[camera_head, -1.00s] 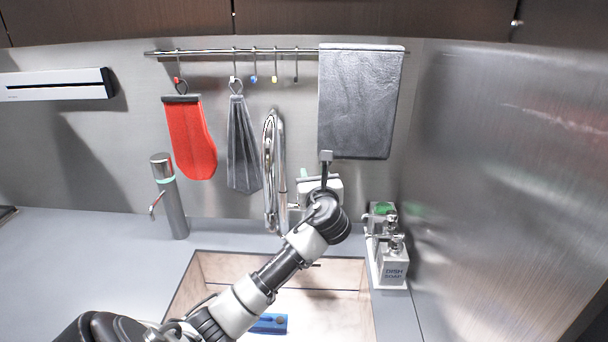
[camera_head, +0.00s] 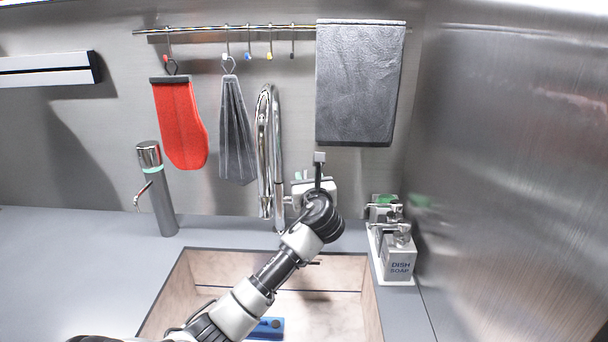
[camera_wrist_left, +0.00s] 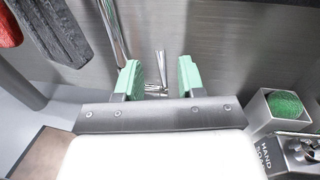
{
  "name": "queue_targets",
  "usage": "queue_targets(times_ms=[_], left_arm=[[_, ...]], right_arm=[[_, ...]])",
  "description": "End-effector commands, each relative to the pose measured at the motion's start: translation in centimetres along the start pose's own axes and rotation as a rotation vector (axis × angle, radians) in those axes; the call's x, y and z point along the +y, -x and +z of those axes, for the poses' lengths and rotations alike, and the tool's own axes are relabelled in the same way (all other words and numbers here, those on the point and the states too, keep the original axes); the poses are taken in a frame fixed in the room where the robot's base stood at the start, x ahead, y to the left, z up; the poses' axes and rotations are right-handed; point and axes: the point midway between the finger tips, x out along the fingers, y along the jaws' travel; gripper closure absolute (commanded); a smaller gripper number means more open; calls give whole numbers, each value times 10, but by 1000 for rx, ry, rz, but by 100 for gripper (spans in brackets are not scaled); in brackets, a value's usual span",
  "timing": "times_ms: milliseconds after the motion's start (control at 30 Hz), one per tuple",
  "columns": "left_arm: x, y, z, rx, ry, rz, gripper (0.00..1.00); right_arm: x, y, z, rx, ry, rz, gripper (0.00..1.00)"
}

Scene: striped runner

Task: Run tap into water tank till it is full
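The tall chrome tap (camera_head: 264,150) stands behind the sink (camera_head: 373,300), its neck arched. My left gripper (camera_head: 302,177) is just right of the tap near its base, partly hidden by my own wrist. In the left wrist view, its two green fingers (camera_wrist_left: 158,80) are open and apart. A small chrome lever (camera_wrist_left: 161,72) of the tap shows between or just beyond them; I cannot tell whether they touch it. No water shows running. I cannot make out a water tank. My right gripper is not in view.
A blue object (camera_head: 268,327) lies in the sink, partly behind my arm. Soap dispensers (camera_head: 400,262) stand right of the sink beside a metal wall. A red mitt (camera_head: 180,125), grey cloth (camera_head: 235,130) and towel (camera_head: 358,85) hang behind. A smaller tap (camera_head: 156,190) stands left. The left counter is clear.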

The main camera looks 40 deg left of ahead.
Motion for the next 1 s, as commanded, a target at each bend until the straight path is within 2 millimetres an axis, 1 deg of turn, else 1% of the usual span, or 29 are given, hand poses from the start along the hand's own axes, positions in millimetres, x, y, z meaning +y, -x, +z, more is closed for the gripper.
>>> queue_targets(times_ms=[33,100,300,400,533,800,867,1000], left_arm=[[1,-12,-6,-1,3,3,61],[1,-26,-6,-1,4,3,61],[0,-59,-5,0,3,2,61],[0,-69,-4,1,2,2,61],[0,-75,-2,1,1,2,61],[0,-76,0,1,0,1,61],[0,-76,-1,1,0,0,70],[0,-76,-1,1,0,0,92]], right_arm=[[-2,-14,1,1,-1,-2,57],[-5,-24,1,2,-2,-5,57],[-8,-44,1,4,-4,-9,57],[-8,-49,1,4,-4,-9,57],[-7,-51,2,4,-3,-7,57],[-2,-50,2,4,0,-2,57],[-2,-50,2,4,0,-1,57],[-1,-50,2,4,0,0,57]])
